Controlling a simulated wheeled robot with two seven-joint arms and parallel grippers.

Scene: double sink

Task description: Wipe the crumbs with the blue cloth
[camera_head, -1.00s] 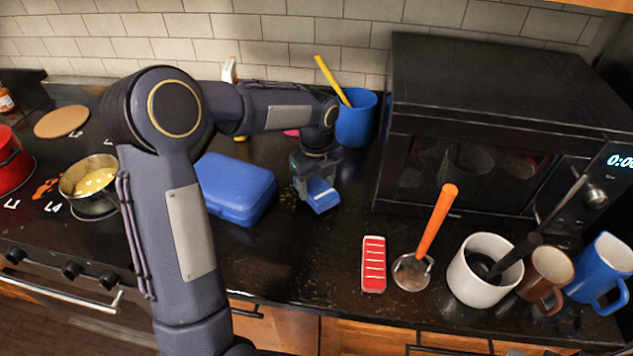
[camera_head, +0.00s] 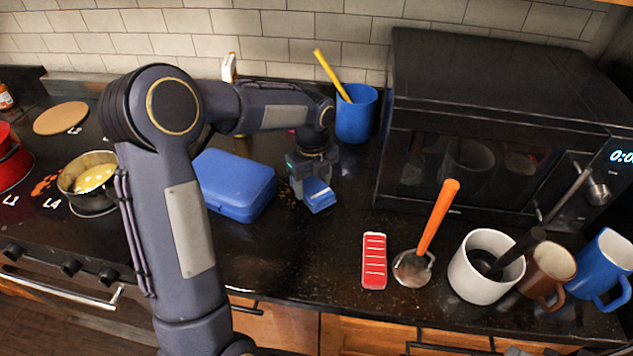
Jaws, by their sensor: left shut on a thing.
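My left gripper (camera_head: 312,184) points down at the counter, between the blue box and the microwave. It is shut on the blue cloth (camera_head: 319,196), a small folded blue piece that appears to be at the counter surface. Small crumbs (camera_head: 280,206) show faintly on the dark counter around the cloth, with more specks nearer the front edge (camera_head: 335,290). My left arm hides part of the counter and stove. My right gripper does not show.
A blue box (camera_head: 235,185) lies just left of the gripper. A blue cup (camera_head: 356,115) with a yellow-handled tool stands behind. A black microwave (camera_head: 500,110) is at right. A red-and-white item (camera_head: 374,262), an orange-handled tool (camera_head: 437,218), a white pot (camera_head: 474,278) and mugs (camera_head: 547,277) line the front right.

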